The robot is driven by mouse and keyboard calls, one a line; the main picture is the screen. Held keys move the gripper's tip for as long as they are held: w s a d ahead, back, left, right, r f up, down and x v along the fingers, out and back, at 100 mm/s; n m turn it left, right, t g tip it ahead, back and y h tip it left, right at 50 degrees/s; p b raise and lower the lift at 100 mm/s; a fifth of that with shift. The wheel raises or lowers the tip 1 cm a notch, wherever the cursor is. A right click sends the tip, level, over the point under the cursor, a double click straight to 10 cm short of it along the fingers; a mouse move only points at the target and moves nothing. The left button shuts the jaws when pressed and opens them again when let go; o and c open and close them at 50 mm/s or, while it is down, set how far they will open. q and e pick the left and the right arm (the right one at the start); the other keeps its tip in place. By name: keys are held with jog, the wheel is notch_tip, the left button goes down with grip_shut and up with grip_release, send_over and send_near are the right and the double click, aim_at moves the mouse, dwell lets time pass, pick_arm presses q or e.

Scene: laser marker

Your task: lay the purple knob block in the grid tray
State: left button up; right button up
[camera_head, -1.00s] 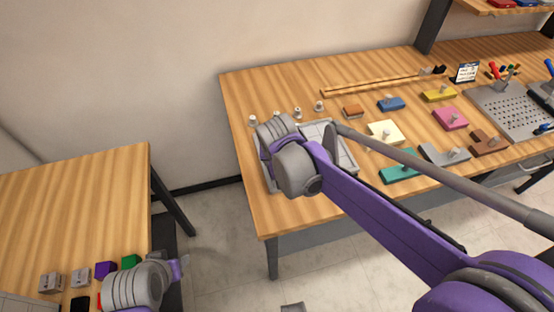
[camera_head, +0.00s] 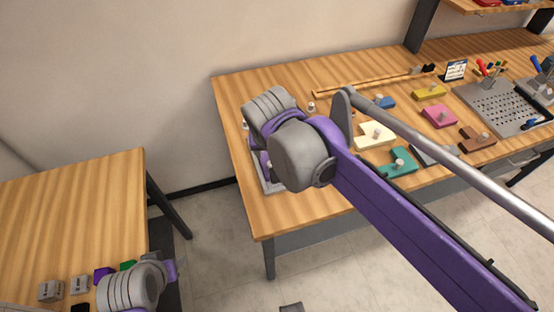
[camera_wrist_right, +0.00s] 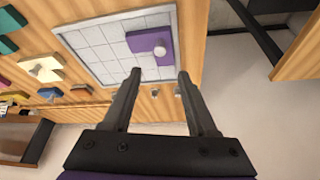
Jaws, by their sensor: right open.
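The purple knob block (camera_wrist_right: 140,42) lies in the grid tray (camera_wrist_right: 100,48), near one corner, with its round knob facing up. My right gripper (camera_wrist_right: 159,74) is open and empty, apart from the block, with its fingertips near that side of the tray in the right wrist view. In the head view my right arm hides most of the tray (camera_head: 274,187), the block and the right gripper. My left gripper (camera_head: 172,268) is at the lower left by the smaller table, and its fingers are too small to read.
Cream (camera_head: 375,135), teal (camera_head: 400,163), pink (camera_head: 439,116) and other knob blocks lie right of the tray. A perforated metal plate (camera_head: 500,107) is farther right. Small blocks lie on the left table (camera_head: 70,210). A floor gap separates the tables.

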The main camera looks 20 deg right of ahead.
jog(key=s+d+f+n, duration=0.1)
jog(key=s+d+f, duration=0.2)
jog(key=s+f, duration=0.3)
jog(key=s+d+f+n+t+y, duration=0.1)
jog(key=s+d+f, duration=0.2)
jog(key=s+f, duration=0.3)
jog(key=s, duration=0.3)
jog(key=shift+s+d+n, duration=0.25)
jog(key=shift+d+n, duration=0.05)
jog(key=shift+d, duration=0.1)
